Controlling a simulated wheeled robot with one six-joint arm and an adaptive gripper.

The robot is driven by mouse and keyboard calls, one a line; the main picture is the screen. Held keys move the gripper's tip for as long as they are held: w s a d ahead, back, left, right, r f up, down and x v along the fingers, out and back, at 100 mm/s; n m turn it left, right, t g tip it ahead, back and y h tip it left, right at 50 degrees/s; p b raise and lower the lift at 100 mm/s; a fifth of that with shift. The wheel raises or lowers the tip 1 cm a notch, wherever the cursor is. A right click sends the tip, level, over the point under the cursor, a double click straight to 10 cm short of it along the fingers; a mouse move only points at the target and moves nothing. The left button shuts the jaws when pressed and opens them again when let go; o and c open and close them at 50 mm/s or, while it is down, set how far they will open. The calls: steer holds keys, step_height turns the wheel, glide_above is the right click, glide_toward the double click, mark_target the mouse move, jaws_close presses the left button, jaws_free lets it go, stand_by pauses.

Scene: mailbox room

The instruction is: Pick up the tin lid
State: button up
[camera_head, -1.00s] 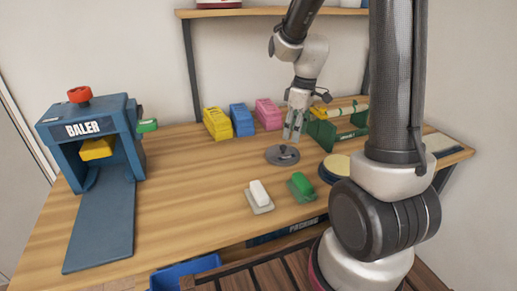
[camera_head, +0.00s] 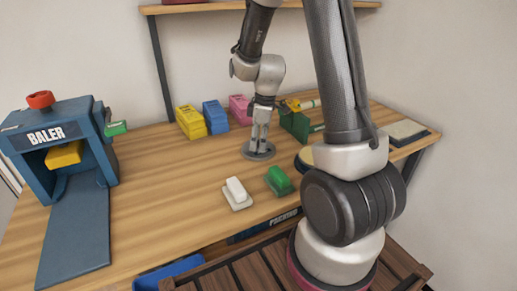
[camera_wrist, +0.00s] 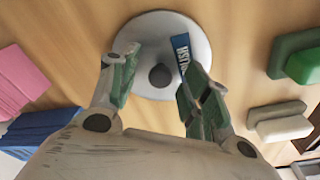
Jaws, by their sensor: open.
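The tin lid is a round grey disc (camera_head: 258,151) with a dark knob, lying flat on the wooden table. In the wrist view the lid (camera_wrist: 160,30) shows with its knob between my fingers. My gripper (camera_head: 260,146) points down right over the lid. In the wrist view my gripper (camera_wrist: 158,78) is open, one finger on each side of the knob, with a gap on both sides. A blue label with white letters shows beside the right finger. I cannot tell whether the fingertips touch the lid.
A white block on a pad (camera_head: 236,193) and a green one (camera_head: 279,181) lie in front of the lid. Yellow (camera_head: 191,122), blue (camera_head: 215,117) and pink (camera_head: 240,109) boxes stand behind. A green crate (camera_head: 297,122) stands at right, the blue baler (camera_head: 60,145) at left.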

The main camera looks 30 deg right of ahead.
jaws_close()
stand_by(0.3)
